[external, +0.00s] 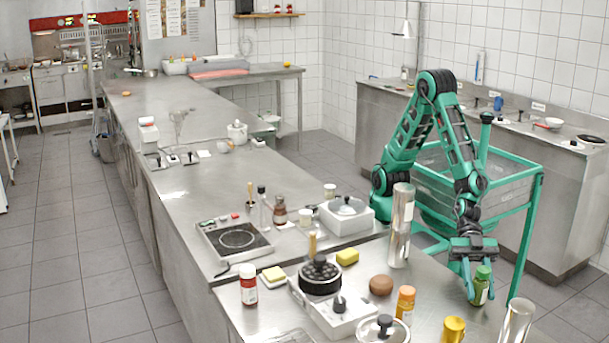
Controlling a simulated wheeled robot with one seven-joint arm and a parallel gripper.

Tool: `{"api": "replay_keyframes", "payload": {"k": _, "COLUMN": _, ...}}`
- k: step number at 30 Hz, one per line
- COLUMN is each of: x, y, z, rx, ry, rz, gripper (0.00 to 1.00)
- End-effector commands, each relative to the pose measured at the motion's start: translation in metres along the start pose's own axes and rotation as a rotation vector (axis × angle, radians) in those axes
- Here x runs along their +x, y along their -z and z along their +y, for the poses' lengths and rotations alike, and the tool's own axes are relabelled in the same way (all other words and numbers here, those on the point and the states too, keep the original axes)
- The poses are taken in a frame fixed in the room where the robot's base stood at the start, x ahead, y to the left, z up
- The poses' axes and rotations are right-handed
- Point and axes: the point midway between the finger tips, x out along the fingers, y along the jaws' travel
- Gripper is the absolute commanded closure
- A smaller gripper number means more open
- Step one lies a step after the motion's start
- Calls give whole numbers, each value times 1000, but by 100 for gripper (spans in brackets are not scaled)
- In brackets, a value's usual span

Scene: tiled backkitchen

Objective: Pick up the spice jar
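A small green jar (481,289) with a pale label stands at the right edge of the near steel counter. It looks like a spice jar. My gripper (477,278) points down at it from above, with one finger along the jar's left side. The other finger is hard to make out, so I cannot tell whether the fingers are closed on the jar. Other jars stand nearby: an orange one (405,306), a yellow one (453,331) and a red-and-white one (248,286).
A tall metal cylinder (400,228) and a brown round object (381,285) stand left of my gripper. A shorter metal cylinder (515,322) is close at the right. A lidded pot (382,330) is at the front. A green-framed cart (525,185) stands behind my arm.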

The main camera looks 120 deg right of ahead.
Motion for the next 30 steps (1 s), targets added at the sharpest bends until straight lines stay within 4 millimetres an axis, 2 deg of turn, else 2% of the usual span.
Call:
{"api": "replay_keyframes", "payload": {"k": 1, "x": 0, "y": 0, "z": 0, "rx": 0, "ry": 0, "rz": -1, "gripper": 86}}
{"api": "replay_keyframes", "payload": {"k": 2, "x": 0, "y": 0, "z": 0, "rx": 0, "ry": 0, "rz": -1, "gripper": 93}}
{"api": "replay_keyframes", "payload": {"k": 14, "x": -2, "y": 4, "z": 0, "rx": 1, "ry": 0, "rz": 1, "gripper": 93}}
{"api": "replay_keyframes", "payload": {"k": 19, "x": -8, "y": 20, "z": 0, "rx": 2, "ry": 0, "rz": 3, "gripper": 93}}
{"api": "replay_keyframes", "payload": {"k": 22, "x": -15, "y": 38, "z": 1, "rx": 3, "ry": 0, "rz": 5, "gripper": 93}}
{"api": "replay_keyframes", "payload": {"k": 23, "x": -19, "y": 43, "z": -2, "rx": 3, "ry": 2, "rz": 4, "gripper": 93}}
{"api": "replay_keyframes", "payload": {"k": 24, "x": -25, "y": 44, "z": -14, "rx": -1, "ry": 6, "rz": 3, "gripper": 93}}
{"api": "replay_keyframes", "payload": {"k": 30, "x": -53, "y": 60, "z": -55, "rx": 0, "ry": 5, "rz": 2, "gripper": 93}}
